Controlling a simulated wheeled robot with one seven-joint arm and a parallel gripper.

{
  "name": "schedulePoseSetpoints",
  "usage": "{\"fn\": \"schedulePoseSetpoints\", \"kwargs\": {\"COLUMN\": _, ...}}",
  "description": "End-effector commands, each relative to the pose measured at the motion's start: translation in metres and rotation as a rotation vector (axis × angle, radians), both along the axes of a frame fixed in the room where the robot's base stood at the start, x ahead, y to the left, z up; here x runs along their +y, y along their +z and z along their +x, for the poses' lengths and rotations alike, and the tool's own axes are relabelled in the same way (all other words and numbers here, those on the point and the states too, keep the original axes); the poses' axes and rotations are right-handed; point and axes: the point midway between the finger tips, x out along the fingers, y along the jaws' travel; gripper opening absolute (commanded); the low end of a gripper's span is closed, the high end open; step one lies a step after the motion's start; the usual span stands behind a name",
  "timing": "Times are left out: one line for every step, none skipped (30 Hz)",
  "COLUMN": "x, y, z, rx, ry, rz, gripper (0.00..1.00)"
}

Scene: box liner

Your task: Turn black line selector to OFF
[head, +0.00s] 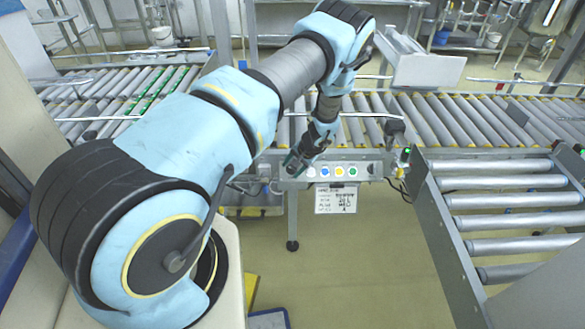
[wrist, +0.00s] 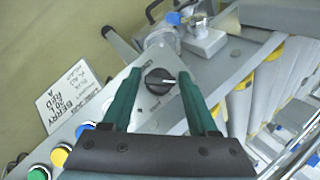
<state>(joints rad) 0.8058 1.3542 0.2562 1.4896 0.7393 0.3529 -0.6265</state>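The black line selector (wrist: 158,79) is a round knob on the grey control panel (wrist: 140,112) in the wrist view. A pale mark on its handle points toward the right of the picture. Small labels beside it are too small to read. My gripper (wrist: 159,76) is open, with one dark green finger on each side of the knob and a visible gap to both. I cannot tell how far the fingertips are above the panel. In the head view my gripper (head: 294,163) is at the left end of the button row and hides the selector.
Blue (head: 325,171), yellow (head: 339,171) and green (head: 352,171) buttons sit in a row right of my gripper. Roller conveyors (head: 460,118) run behind the panel, and another (head: 505,200) stands at the right.

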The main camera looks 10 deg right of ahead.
Motion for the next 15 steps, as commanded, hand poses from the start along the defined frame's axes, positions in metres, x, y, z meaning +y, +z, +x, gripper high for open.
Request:
{"fn": "schedulePoseSetpoints", "kwargs": {"x": 0.0000, "y": 0.0001, "z": 0.0000, "rx": 0.000, "ry": 0.000, "rz": 0.000, "gripper": 0.53}}
{"fn": "schedulePoseSetpoints", "kwargs": {"x": 0.0000, "y": 0.0001, "z": 0.0000, "rx": 0.000, "ry": 0.000, "rz": 0.000, "gripper": 0.49}}
{"fn": "schedulePoseSetpoints", "kwargs": {"x": -0.0001, "y": 0.0002, "z": -0.0001, "rx": 0.000, "ry": 0.000, "rz": 0.000, "gripper": 0.45}}
{"fn": "schedulePoseSetpoints", "kwargs": {"x": -0.0001, "y": 0.0002, "z": -0.0001, "rx": 0.000, "ry": 0.000, "rz": 0.000, "gripper": 0.41}}
{"fn": "schedulePoseSetpoints", "kwargs": {"x": -0.0001, "y": 0.0002, "z": -0.0001, "rx": 0.000, "ry": 0.000, "rz": 0.000, "gripper": 0.38}}
{"fn": "schedulePoseSetpoints", "kwargs": {"x": -0.0001, "y": 0.0001, "z": -0.0001, "rx": 0.000, "ry": 0.000, "rz": 0.000, "gripper": 0.34}}
{"fn": "schedulePoseSetpoints", "kwargs": {"x": -0.0001, "y": 0.0002, "z": -0.0001, "rx": 0.000, "ry": 0.000, "rz": 0.000, "gripper": 0.30}}
{"fn": "schedulePoseSetpoints", "kwargs": {"x": -0.0001, "y": 0.0001, "z": -0.0001, "rx": 0.000, "ry": 0.000, "rz": 0.000, "gripper": 0.27}}
{"fn": "schedulePoseSetpoints", "kwargs": {"x": -0.0001, "y": 0.0001, "z": -0.0001, "rx": 0.000, "ry": 0.000, "rz": 0.000, "gripper": 0.22}}
{"fn": "schedulePoseSetpoints", "kwargs": {"x": -0.0002, "y": 0.0002, "z": -0.0002, "rx": 0.000, "ry": 0.000, "rz": 0.000, "gripper": 0.19}}
{"fn": "schedulePoseSetpoints", "kwargs": {"x": -0.0002, "y": 0.0002, "z": -0.0002, "rx": 0.000, "ry": 0.000, "rz": 0.000, "gripper": 0.16}}
{"fn": "schedulePoseSetpoints", "kwargs": {"x": -0.0002, "y": 0.0002, "z": -0.0002, "rx": 0.000, "ry": 0.000, "rz": 0.000, "gripper": 0.11}}
{"fn": "schedulePoseSetpoints", "kwargs": {"x": -0.0002, "y": 0.0002, "z": -0.0002, "rx": 0.000, "ry": 0.000, "rz": 0.000, "gripper": 0.08}}
{"fn": "schedulePoseSetpoints", "kwargs": {"x": -0.0002, "y": 0.0002, "z": -0.0002, "rx": 0.000, "ry": 0.000, "rz": 0.000, "gripper": 0.04}}
{"fn": "schedulePoseSetpoints", "kwargs": {"x": -0.0002, "y": 0.0002, "z": -0.0002, "rx": 0.000, "ry": 0.000, "rz": 0.000, "gripper": 0.00}}
